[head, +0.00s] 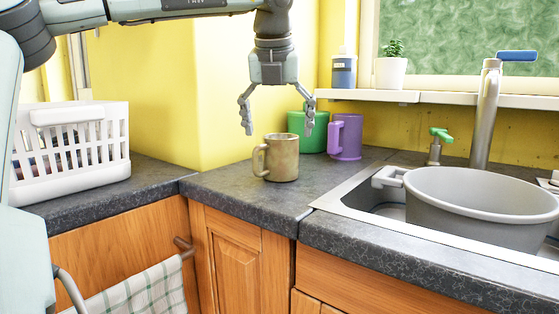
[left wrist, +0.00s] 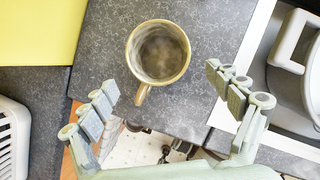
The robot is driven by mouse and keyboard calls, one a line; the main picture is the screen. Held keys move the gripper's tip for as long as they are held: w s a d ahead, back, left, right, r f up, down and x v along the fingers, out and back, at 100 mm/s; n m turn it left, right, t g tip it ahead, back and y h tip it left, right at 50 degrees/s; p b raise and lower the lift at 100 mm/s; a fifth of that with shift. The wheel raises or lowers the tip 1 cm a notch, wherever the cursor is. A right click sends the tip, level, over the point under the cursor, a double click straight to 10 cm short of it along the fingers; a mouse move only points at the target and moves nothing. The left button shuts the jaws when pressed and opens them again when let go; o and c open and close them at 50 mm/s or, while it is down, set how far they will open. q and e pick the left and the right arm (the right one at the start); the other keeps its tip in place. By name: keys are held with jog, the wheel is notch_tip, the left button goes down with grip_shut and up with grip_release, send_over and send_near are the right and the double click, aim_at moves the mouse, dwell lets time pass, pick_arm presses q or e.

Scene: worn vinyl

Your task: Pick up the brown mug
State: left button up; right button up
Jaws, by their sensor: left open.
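The brown mug (head: 283,160) stands upright on the dark counter in the head view, its handle toward the left. In the left wrist view the brown mug (left wrist: 158,52) is seen from above, beyond the fingertips, with its handle pointing down toward the gripper. My left gripper (head: 278,116) hangs fingers down above the mug, open and empty. In the left wrist view my left gripper (left wrist: 165,90) has its fingers spread wide, with the mug's handle near the gap between them and nothing held. My right gripper is not seen.
A green mug (head: 307,132) and a purple mug (head: 346,137) stand just behind the brown mug. A grey pot (head: 481,194) sits in the sink at right, with a faucet (head: 486,115) behind. A white basket (head: 70,150) is on the left counter. A plant (head: 392,67) stands on the sill.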

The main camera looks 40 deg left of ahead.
aim_at(280, 153)
pick_arm(q)
jog(key=x, duration=0.6)
jog(key=shift+w+f, duration=0.2)
jog(key=shift+f, duration=0.05)
jog(key=shift+c, duration=0.2)
jog(key=c, duration=1.5)
